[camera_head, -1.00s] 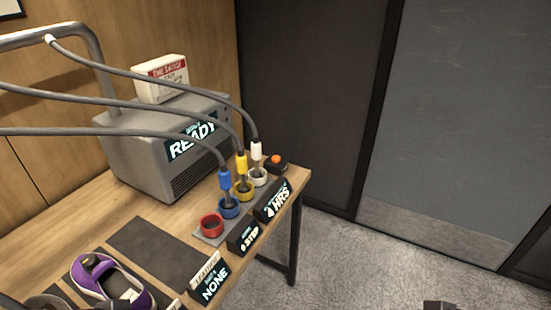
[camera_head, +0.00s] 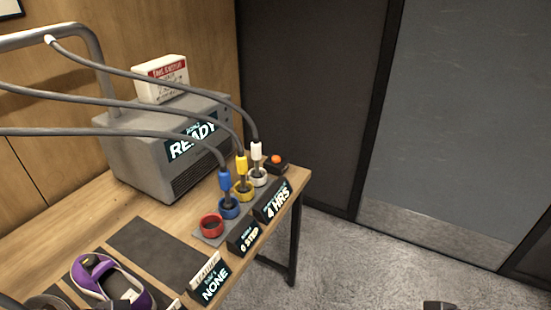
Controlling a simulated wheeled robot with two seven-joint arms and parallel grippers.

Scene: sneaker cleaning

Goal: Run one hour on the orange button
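The orange button (camera_head: 276,159) sits on a small black box at the table's far right corner, behind the white-ringed socket. A black display (camera_head: 272,201) in front of the sockets reads "4 HRS". The grey machine (camera_head: 165,150) behind has a screen reading "READY". Only a dark tip of my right gripper (camera_head: 440,305) shows at the bottom edge, over the floor and far from the button. A dark tip of my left gripper (camera_head: 112,304) shows at the bottom edge by the purple sneaker (camera_head: 141,299). Whether either gripper is open is hidden.
Hoses with blue (camera_head: 225,180), yellow (camera_head: 241,166) and white (camera_head: 256,151) ends stand in matching rings. The red ring (camera_head: 211,225) is empty. Displays read "0 STEP" (camera_head: 243,238) and "NONE" (camera_head: 215,284). A white box (camera_head: 161,79) sits on the machine. Floor to the right is clear.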

